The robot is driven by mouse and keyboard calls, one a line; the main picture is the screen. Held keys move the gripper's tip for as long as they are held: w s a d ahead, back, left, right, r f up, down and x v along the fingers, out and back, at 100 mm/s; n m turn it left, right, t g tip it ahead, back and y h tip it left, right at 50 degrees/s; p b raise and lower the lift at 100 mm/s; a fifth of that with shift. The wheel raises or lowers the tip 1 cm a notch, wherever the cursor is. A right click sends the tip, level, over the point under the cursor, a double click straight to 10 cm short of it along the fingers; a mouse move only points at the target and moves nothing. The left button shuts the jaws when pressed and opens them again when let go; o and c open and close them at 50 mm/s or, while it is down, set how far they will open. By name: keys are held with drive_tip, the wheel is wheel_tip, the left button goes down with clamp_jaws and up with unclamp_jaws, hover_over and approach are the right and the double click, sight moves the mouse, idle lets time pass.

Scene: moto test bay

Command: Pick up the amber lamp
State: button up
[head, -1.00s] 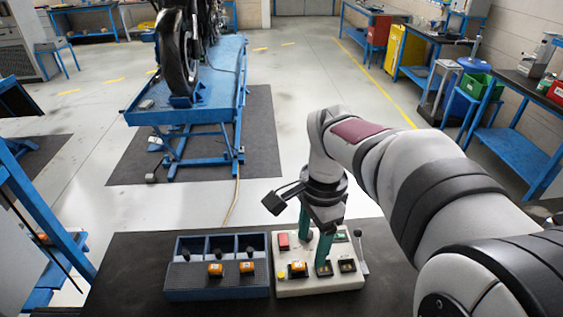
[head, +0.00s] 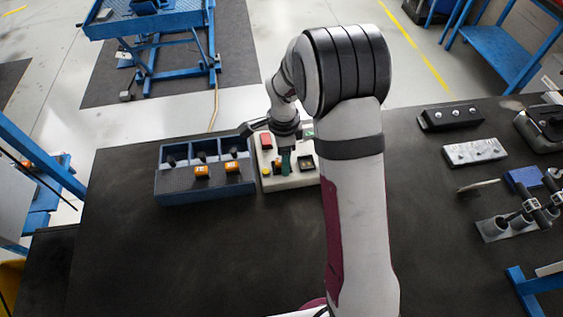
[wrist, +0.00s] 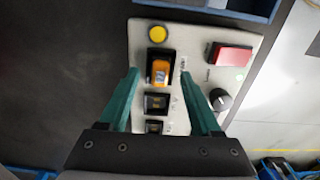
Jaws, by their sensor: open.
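An amber lamp (wrist: 159,72) sits in the upper black socket of the pale control panel (wrist: 196,50), below a yellow button in the wrist view. In the head view this lamp (head: 277,163) is partly hidden by my gripper (head: 286,161). My gripper (wrist: 161,76) is open over the panel, with teal fingers apart on the left and right of the lamp in the wrist view. Nothing is between the fingers in their grip. Two more amber lamps (head: 201,171) (head: 232,166) stand in the front part of the blue tray (head: 205,192), left of the panel.
The panel also carries a red button (wrist: 231,54), a yellow button (wrist: 158,34), a black knob (wrist: 220,99) and two dark sockets below the lamp. Metal parts (head: 475,152) lie at the right of the black bench. The bench front is clear.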

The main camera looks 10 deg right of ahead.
clamp_jaws()
idle(0.3)
drive_tip(key=r, duration=0.4)
drive_tip(key=shift+s+d+r, duration=0.1)
drive_tip(key=shift+d+r, duration=0.15)
drive_tip(key=s+d+r, duration=0.5)
drive_tip(key=d+r, duration=0.1)
drive_tip(key=d, duration=0.3)
drive_tip(key=shift+s+d+r, duration=0.2)
drive_tip(key=shift+d, duration=0.2)
